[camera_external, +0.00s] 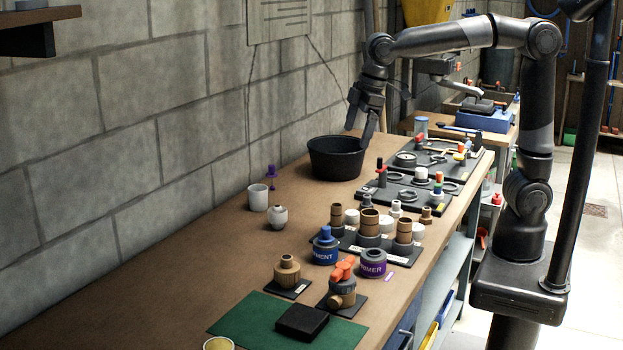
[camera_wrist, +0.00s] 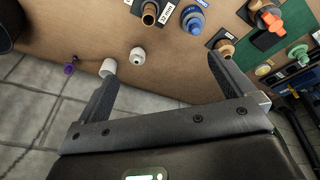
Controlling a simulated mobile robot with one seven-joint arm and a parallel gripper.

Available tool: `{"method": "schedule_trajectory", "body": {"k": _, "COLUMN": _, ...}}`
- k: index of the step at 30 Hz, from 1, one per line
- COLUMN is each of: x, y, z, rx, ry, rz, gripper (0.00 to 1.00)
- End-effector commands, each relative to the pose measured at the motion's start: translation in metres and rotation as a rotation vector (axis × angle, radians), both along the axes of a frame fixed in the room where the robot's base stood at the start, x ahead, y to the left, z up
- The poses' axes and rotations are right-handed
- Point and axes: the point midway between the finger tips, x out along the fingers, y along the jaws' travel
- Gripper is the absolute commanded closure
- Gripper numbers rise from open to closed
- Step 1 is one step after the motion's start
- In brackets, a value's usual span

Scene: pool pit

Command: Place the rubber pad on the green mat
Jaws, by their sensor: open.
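A black rectangular pad (camera_external: 302,322), which looks like the rubber pad, lies flat on the green mat (camera_external: 246,318) at the near end of the bench. In the wrist view, the mat (camera_wrist: 297,20) shows at the upper right, with the dark pad (camera_wrist: 264,41) on it. My gripper (camera_external: 362,122) is open and empty, pointing down above the bench near the black tub, far from the mat. In the wrist view, both fingers of my gripper (camera_wrist: 162,72) are spread apart with nothing between them.
The black tub (camera_external: 336,160) stands close to my gripper. A white cup (camera_external: 258,198) and a small jar (camera_external: 278,217) stand by the wall. The left middle is clear.

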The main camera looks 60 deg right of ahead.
Motion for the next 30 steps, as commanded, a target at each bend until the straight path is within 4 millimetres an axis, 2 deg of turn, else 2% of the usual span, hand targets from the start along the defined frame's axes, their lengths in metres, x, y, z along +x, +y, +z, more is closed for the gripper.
{"method": "schedule_trajectory", "body": {"k": 1, "x": -0.009, "y": -0.026, "z": 0.004, "rx": 0.013, "ry": -0.016, "rz": -0.055, "gripper": 0.01}}
{"method": "schedule_trajectory", "body": {"k": 6, "x": -0.044, "y": -0.096, "z": 0.004, "rx": 0.052, "ry": -0.059, "rz": -0.230, "gripper": 0.01}}
{"method": "schedule_trajectory", "body": {"k": 12, "x": -0.094, "y": -0.164, "z": -0.009, "rx": 0.098, "ry": -0.115, "rz": -0.435, "gripper": 0.01}}
{"method": "schedule_trajectory", "body": {"k": 15, "x": -0.121, "y": -0.191, "z": -0.021, "rx": 0.120, "ry": -0.145, "rz": -0.534, "gripper": 0.01}}
{"method": "schedule_trajectory", "body": {"k": 18, "x": -0.145, "y": -0.210, "z": -0.035, "rx": 0.139, "ry": -0.170, "rz": -0.619, "gripper": 0.01}}
{"method": "schedule_trajectory", "body": {"k": 22, "x": -0.167, "y": -0.225, "z": -0.050, "rx": 0.156, "ry": -0.193, "rz": -0.698, "gripper": 0.01}}
{"method": "schedule_trajectory", "body": {"k": 30, "x": -0.179, "y": -0.233, "z": -0.060, "rx": 0.167, "ry": -0.208, "rz": -0.745, "gripper": 0.01}}
